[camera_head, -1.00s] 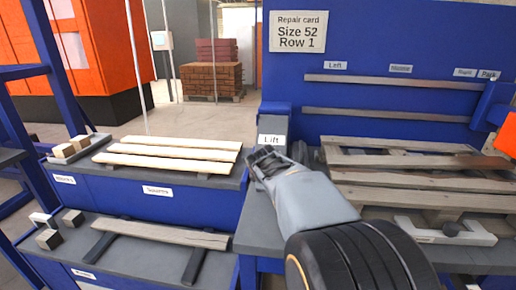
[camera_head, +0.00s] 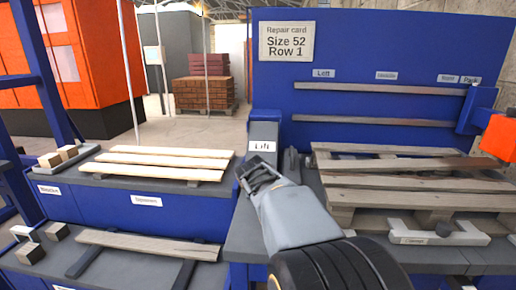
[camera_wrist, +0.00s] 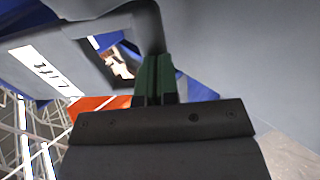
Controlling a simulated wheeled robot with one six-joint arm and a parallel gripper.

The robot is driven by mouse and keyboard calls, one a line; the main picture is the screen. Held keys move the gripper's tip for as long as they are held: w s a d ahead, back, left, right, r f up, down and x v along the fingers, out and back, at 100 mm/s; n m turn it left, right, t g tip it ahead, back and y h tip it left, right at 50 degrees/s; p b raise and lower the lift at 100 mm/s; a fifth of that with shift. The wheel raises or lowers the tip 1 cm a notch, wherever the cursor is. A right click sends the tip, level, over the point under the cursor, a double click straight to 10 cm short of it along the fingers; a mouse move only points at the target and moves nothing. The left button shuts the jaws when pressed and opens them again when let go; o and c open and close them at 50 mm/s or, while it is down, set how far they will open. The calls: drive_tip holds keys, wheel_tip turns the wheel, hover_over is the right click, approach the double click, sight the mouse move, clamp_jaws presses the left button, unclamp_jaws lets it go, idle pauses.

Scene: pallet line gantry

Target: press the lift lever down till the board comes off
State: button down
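The grey post with the "Lift" label (camera_head: 262,146) stands at the left end of the pallet bench in the head view. My gripper (camera_head: 257,176) is just in front of and below that label. In the wrist view my gripper's dark green fingers (camera_wrist: 154,80) stand close together, with nothing visible between them. A grey bent bar (camera_wrist: 148,28), apparently the lift lever, crosses at their tips; I cannot tell if they touch it. The Lift label also shows in the wrist view (camera_wrist: 46,70). The wooden pallet (camera_head: 420,196) lies on the bench, its boards weathered; I see none clearly raised.
Pale new boards (camera_head: 165,164) lie on the blue rack at left, and an old board (camera_head: 150,243) lies on supports below. The blue back panel bears the repair card (camera_head: 287,41).

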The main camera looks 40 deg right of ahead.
drive_tip(key=shift+s+a+r, duration=0.1)
drive_tip(key=shift+s+r, duration=0.1)
drive_tip(key=p+v, duration=0.3)
drive_tip(key=v, duration=1)
drive_tip(key=shift+r+p, duration=0.35)
drive_tip(key=shift+r, duration=0.05)
drive_tip(key=shift+w, duration=0.1)
